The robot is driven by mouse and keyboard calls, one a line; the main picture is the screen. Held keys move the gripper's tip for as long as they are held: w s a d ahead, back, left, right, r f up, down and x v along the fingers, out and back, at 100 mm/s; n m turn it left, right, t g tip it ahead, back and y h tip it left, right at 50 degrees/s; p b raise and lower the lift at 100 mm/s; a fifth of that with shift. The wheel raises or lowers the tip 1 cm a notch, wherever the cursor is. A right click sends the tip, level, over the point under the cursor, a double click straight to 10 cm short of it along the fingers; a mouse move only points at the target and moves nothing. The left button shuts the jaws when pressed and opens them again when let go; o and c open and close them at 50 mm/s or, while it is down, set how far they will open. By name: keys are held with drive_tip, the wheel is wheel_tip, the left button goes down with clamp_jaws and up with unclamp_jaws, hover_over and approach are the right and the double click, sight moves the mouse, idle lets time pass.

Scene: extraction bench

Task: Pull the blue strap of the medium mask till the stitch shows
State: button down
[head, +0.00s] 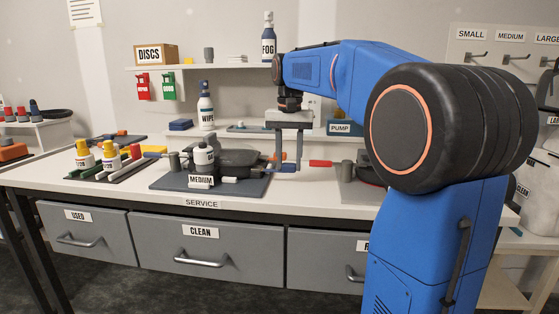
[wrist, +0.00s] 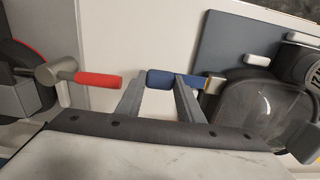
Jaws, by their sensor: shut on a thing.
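The medium mask, dark with a clear face part, lies on a blue-grey mat (head: 262,187) behind the MEDIUM label (head: 201,181). In the wrist view its see-through part (wrist: 255,112) is at the right. The blue strap (wrist: 160,79) sticks out sideways from the mask. My gripper (head: 288,167) points down beside the mask and is shut on the blue strap, its fingers (wrist: 158,92) on either side of it. A small yellowish mark (wrist: 208,84) shows at the strap's mask end, beside a pale tab. I cannot tell for sure whether it is stitching.
A red-tipped handle (wrist: 97,80) on a grey fitting lies close to the blue strap's free end; it also shows in the head view (head: 320,163). Bottles with yellow tops (head: 108,155) stand at the left. The SERVICE bench edge (head: 260,207) is clear in front.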

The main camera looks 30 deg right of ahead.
sight(290, 164)
drive_tip(key=shift+s+d, duration=0.1)
drive_tip(key=c, duration=1.5)
unclamp_jaws()
drive_tip(key=shift+r, duration=0.1)
wheel_tip(290, 164, up, 17)
drive_tip(key=shift+r, duration=0.1)
drive_tip(key=s+a+f+n+t, duration=0.1)
drive_tip(key=s+a+f+n, duration=0.1)
drive_tip(key=s+f, duration=0.7)
drive_tip(key=s+a+f+n+t, duration=0.2)
drive_tip(key=s+a+f, duration=0.3)
drive_tip(key=s+f, duration=0.4)
drive_tip(key=s+a+f+n+t, duration=0.1)
drive_tip(key=s+a+f+n, duration=0.2)
drive_tip(key=s+f, duration=0.7)
drive_tip(key=shift+a+f+t, duration=0.15)
drive_tip(key=shift+a+f, duration=0.05)
drive_tip(key=shift+f, duration=1.55)
drive_tip(key=shift+a+f+t, duration=0.1)
drive_tip(key=shift+a+f, duration=0.1)
drive_tip(key=shift+f, duration=1.6)
drive_tip(key=shift+a+f+t, duration=0.15)
drive_tip(key=shift+a+f, duration=0.05)
drive_tip(key=shift+f, duration=1.55)
